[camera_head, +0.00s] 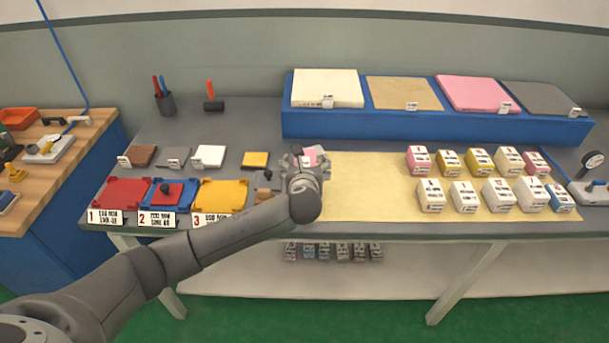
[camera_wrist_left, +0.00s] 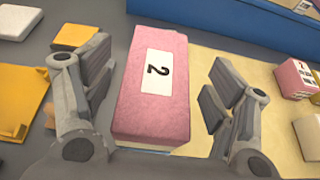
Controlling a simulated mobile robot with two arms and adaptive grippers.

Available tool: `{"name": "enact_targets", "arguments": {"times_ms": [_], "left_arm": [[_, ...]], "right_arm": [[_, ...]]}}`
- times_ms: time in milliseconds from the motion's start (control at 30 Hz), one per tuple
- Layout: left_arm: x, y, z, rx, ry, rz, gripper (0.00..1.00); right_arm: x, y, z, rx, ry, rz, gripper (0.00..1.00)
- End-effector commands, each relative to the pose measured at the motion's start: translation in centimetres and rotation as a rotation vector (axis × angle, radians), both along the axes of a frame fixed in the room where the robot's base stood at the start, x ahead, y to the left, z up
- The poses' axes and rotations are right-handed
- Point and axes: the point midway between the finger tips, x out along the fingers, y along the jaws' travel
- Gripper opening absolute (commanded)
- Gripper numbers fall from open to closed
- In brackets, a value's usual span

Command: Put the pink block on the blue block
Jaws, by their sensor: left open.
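A pink block (camera_wrist_left: 152,95) with a white label "2" lies between the spread fingers of my left gripper (camera_wrist_left: 158,78) in the left wrist view, with a gap at each side. In the head view, my left gripper (camera_head: 306,164) is over the left end of the yellow mat and covers most of the pink block (camera_head: 314,151). A blue tray (camera_head: 150,212) marked 2 sits at the left, with a red piece with a dark knob in it. A small blue-and-white block (camera_head: 561,198) stands at the mat's right end. My right gripper is out of view.
A red tray (camera_head: 105,200) and a yellow tray (camera_head: 238,187) flank the blue tray. Several small labelled boxes stand on the right of the yellow mat (camera_head: 365,180). A raised blue shelf (camera_head: 400,125) bears flat slabs at the back. The mat's middle is clear.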

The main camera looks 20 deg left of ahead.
Motion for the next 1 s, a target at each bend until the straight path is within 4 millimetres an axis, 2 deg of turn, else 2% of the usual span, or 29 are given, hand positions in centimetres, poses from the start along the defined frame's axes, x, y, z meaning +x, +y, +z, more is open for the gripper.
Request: {"name": "enact_targets", "arguments": {"times_ms": [600,800,1000], "left_arm": [[-8.1,-2.3,3.4,0.0,0.0,-0.002,0.79],[-9.2,-2.6,3.9,0.001,0.0,0.001,0.79],[-9.3,-2.6,4.0,0.001,0.0,0.001,0.79]], "right_arm": [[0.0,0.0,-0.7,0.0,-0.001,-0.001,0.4],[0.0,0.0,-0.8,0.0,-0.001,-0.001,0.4],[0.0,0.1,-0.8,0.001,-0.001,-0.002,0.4]]}}
